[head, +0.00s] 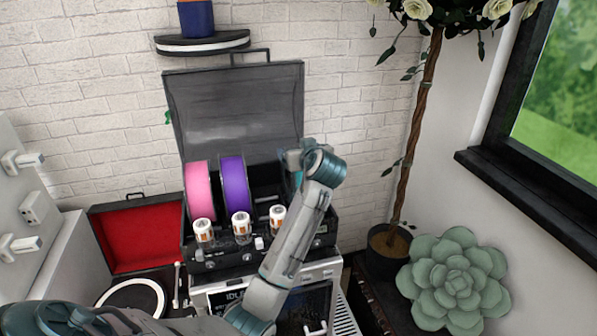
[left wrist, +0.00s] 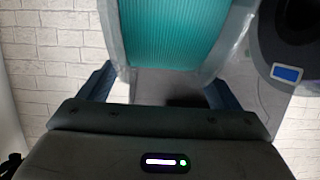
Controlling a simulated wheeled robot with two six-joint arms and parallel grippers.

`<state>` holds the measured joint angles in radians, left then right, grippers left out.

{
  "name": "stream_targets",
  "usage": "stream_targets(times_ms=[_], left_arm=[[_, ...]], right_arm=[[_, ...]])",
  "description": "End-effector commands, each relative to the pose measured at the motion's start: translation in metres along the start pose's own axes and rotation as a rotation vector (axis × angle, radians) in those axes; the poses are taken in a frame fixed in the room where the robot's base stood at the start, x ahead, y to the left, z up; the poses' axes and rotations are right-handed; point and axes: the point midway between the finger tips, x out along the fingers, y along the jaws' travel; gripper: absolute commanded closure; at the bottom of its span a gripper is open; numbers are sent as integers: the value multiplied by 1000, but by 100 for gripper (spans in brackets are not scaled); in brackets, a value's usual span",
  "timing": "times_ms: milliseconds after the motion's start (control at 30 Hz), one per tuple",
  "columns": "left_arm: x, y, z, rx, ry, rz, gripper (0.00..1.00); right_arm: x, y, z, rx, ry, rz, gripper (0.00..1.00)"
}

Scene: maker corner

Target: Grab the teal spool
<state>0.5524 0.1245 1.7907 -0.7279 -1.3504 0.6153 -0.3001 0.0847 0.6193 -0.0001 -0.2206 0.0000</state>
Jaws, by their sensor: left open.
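The teal spool (left wrist: 168,30) fills the upper middle of the left wrist view, with ribbed teal windings between pale translucent flanges. In the head view it is mostly hidden behind my left arm, at the right end of the spool row. My left gripper (head: 293,162) is over that end of the black box. In the left wrist view its two dark blue fingers (left wrist: 160,88) are apart, one toward each side of the spool's lower part. I cannot tell whether they touch it. My right gripper is not in view.
A pink spool (head: 199,190) and a purple spool (head: 234,183) stand to the left in the black box (head: 222,262), its grey lid (head: 235,105) raised. Several white-capped jars line its front. A red-lined case (head: 140,238) lies left; a potted tree (head: 385,255) and succulent (head: 455,278) stand right.

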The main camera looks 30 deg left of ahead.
Motion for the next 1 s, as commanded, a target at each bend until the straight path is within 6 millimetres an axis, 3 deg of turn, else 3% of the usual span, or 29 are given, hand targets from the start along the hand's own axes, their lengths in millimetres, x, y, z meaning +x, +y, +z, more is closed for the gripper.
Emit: stream_targets(times_ms=[167, 400, 833, 1000], left_arm=[[19, 0, -2, 3, 0, 0, 15], [22, 0, 0, 0, 1, 1, 15], [21, 0, 0, 1, 1, 1, 98], [21, 0, -3, -1, 6, 1, 100]], right_arm=[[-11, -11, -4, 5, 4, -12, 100], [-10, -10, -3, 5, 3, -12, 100], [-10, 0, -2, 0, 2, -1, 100], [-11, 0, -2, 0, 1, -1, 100]])
